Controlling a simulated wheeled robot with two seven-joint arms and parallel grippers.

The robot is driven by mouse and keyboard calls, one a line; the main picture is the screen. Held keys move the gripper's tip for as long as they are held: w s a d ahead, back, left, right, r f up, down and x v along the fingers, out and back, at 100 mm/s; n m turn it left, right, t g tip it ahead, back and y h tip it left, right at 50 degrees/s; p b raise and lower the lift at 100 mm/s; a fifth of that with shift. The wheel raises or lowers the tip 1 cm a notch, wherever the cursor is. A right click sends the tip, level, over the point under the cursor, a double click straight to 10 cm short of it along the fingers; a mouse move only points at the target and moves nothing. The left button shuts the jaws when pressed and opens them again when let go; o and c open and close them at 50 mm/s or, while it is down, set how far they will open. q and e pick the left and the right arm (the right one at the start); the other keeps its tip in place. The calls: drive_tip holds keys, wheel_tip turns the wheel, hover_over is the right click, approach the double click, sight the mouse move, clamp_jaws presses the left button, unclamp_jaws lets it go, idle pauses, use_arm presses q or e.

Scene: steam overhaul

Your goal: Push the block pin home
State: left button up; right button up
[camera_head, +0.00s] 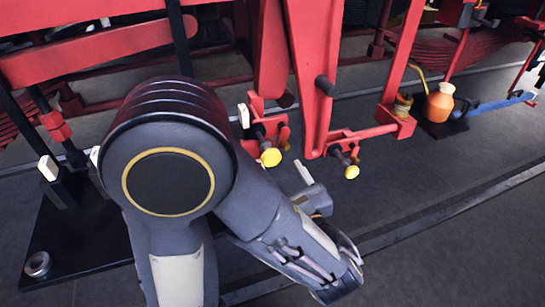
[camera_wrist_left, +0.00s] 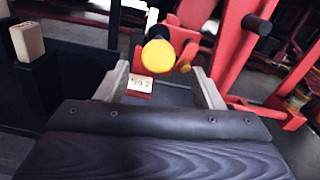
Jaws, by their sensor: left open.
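A pin with a round yellow head (camera_head: 270,157) sticks out of a red bracket (camera_head: 281,132) low on the red frame. In the left wrist view the yellow head (camera_wrist_left: 158,56) is large, just beyond my open fingertips and between them sideways. My left gripper (camera_head: 308,182) is open and empty, just right of and below that pin in the head view; it also shows in the left wrist view (camera_wrist_left: 160,80). A second yellow-headed pin (camera_head: 351,172) sits in a bracket farther right. How deep either pin sits cannot be told. My right gripper is not in view.
A dark peg (camera_head: 325,86) sticks out of the red upright. A small plate marked "No 2" (camera_wrist_left: 140,84) shows beneath the pin. An orange jug (camera_head: 438,102) stands at the right. A black base with a pale block (camera_head: 48,167) lies left. The floor at lower right is clear.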

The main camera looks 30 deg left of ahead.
sight(273, 160)
use_arm(q)
drive_tip(key=x, duration=0.6)
drive_tip(key=shift+w+a+p, duration=0.15)
drive_tip(key=shift+a+p, duration=0.15)
clamp_jaws()
drive_tip(key=shift+w+a, duration=0.1)
drive_tip(key=shift+a, duration=0.1)
drive_tip(key=x, duration=0.4)
drive_tip(key=shift+w+a, duration=0.15)
drive_tip(key=shift+a, duration=0.05)
drive_tip(key=shift+d, duration=0.1)
